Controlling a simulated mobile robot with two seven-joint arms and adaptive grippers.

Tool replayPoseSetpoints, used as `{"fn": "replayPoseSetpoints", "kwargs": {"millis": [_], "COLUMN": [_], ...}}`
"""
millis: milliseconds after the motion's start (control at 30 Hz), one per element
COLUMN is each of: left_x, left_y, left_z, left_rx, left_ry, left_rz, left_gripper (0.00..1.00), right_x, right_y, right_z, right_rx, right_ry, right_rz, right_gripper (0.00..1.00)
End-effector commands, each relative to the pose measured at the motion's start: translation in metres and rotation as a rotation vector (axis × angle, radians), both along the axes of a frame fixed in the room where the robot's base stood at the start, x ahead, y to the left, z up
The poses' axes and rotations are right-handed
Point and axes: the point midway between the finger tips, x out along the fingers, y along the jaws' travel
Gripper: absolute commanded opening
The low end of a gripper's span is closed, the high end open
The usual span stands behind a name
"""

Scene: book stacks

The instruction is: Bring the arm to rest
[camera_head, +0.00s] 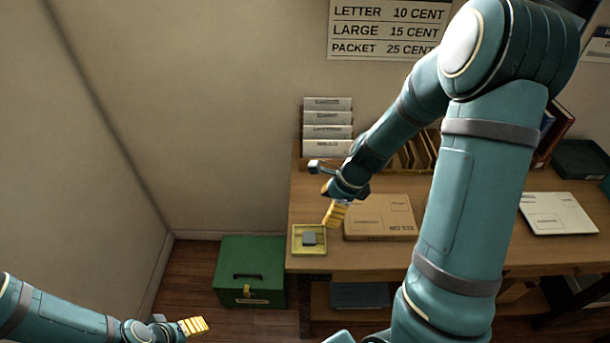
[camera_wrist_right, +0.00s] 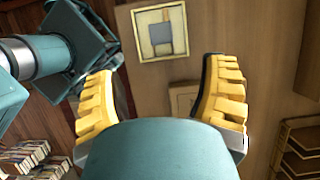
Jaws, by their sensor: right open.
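My right arm reaches down across the right half of the head view. Its gripper (camera_head: 335,214), with yellow fingers, hangs over the wooden table beside a small yellow-rimmed tray (camera_head: 294,244). The right wrist view shows the gripper (camera_wrist_right: 161,70) with its fingers wide apart and nothing between them. A small grey object (camera_head: 309,238) lies in the tray, which also shows ahead of the fingers in the right wrist view (camera_wrist_right: 139,35). My left gripper (camera_head: 193,326) is low at the left, away from the table; its finger gap cannot be made out.
A cardboard parcel (camera_head: 378,222) lies on the table (camera_head: 340,262) right of the tray. White labelled dividers (camera_head: 327,118) stand behind. A green box (camera_head: 250,272) is on the floor at left. A white parcel (camera_head: 558,213) and dark tray (camera_head: 580,158) are at right.

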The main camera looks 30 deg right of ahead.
Motion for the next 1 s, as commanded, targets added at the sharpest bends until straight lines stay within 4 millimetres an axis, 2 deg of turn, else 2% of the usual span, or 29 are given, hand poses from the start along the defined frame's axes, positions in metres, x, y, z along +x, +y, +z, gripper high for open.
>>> {"fn": "replayPoseSetpoints", "kwargs": {"millis": [200, 267, 333, 467, 533, 700, 833, 900, 1000], "left_x": [0.000, 0.000, 0.000, 0.000, -0.001, -0.001, -0.001, -0.002, -0.002], "left_y": [0.000, 0.000, 0.000, 0.000, 0.000, 0.000, 0.000, 0.000, 0.000], "left_z": [0.000, 0.000, -0.001, -0.002, -0.003, -0.004, -0.004, -0.005, -0.005], "left_rx": [0.000, 0.000, 0.000, 0.000, 0.000, 0.000, 0.000, -0.001, -0.001], "left_ry": [0.000, 0.000, 0.000, 0.001, 0.002, 0.002, 0.003, 0.003, 0.004], "left_rz": [0.000, 0.000, 0.000, -0.001, -0.002, -0.002, -0.002, -0.003, -0.004], "left_gripper": [0.56, 0.56, 0.56, 0.56, 0.56, 0.56, 0.56, 0.56, 0.56], "right_x": [0.000, -0.001, -0.003, -0.012, -0.020, -0.041, -0.056, -0.061, -0.065], "right_y": [0.002, 0.008, 0.019, 0.059, 0.086, 0.152, 0.189, 0.203, 0.212], "right_z": [-0.003, -0.010, -0.025, -0.069, -0.094, -0.133, -0.147, -0.150, -0.152], "right_rx": [-0.005, -0.023, -0.064, -0.170, -0.223, -0.301, -0.332, -0.343, -0.353], "right_ry": [-0.001, -0.005, -0.019, -0.086, -0.148, -0.351, -0.500, -0.558, -0.605], "right_rz": [0.016, 0.064, 0.182, 0.568, 0.824, 1.378, 1.653, 1.743, 1.808], "right_gripper": [0.72, 0.72, 0.72, 0.72, 0.72, 0.72, 0.72, 0.72, 0.72]}}
